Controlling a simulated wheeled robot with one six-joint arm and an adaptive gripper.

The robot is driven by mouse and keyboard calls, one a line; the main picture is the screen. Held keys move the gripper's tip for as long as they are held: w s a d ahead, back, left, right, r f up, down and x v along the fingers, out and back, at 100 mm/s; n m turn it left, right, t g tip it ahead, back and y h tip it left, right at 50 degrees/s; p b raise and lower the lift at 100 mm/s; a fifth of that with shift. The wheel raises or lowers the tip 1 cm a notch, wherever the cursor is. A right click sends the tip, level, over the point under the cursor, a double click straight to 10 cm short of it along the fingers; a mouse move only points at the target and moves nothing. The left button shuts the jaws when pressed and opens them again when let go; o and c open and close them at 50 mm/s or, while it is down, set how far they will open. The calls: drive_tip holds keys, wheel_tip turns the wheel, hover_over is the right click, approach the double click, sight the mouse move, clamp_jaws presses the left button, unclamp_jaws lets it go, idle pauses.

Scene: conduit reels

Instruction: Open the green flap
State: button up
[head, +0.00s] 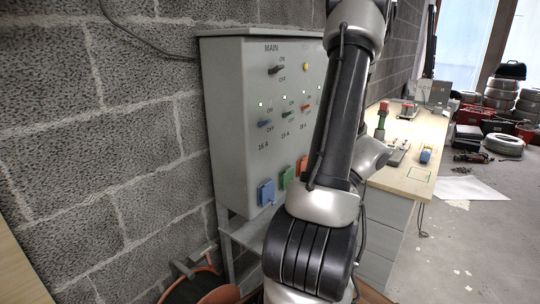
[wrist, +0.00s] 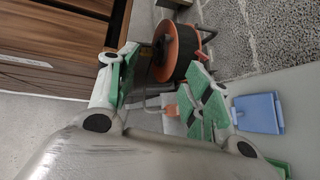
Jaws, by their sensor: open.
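The green flap (head: 287,178) is on the lower front of the grey electrical cabinet (head: 228,110), between a blue flap (head: 266,192) and a red flap (head: 302,166). It looks shut, lying against the panel. In the wrist view only a green edge (wrist: 279,167) shows at the lower right, probably this flap, mostly hidden behind my gripper. My gripper (wrist: 163,68) is open with nothing between its green-padded fingers. The blue flap (wrist: 260,112) shows just right of its right finger. My gripper is hidden in the head view behind my arm.
An orange cable reel (head: 215,290) stands on the floor below the cabinet; it also shows in the wrist view (wrist: 180,50). A wooden-topped workbench (head: 410,180) with tools stands to the right. Tyres and a red box lie farther back. A block wall (head: 100,130) is at the left.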

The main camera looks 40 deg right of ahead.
drive_tip(key=w+a+r+n+h, duration=0.1)
drive_tip(key=a+r+n+h, duration=0.2)
drive_tip(key=r+n, duration=0.3)
drive_tip(key=w+a+r+n+h, duration=0.2)
drive_tip(key=a+r+n+h, duration=0.1)
drive_tip(key=r+n, duration=0.3)
drive_tip(key=w+a+r+n+t+h, duration=0.1)
drive_tip(key=a+r+n+h, duration=0.2)
drive_tip(key=r, duration=0.5)
drive_tip(key=a+n, duration=0.1)
drive_tip(key=n, duration=0.1)
drive_tip(key=shift+w+a+r+n, duration=0.2)
drive_tip(key=shift+a+r+n, duration=0.15)
drive_tip(key=shift+a+n, duration=0.05)
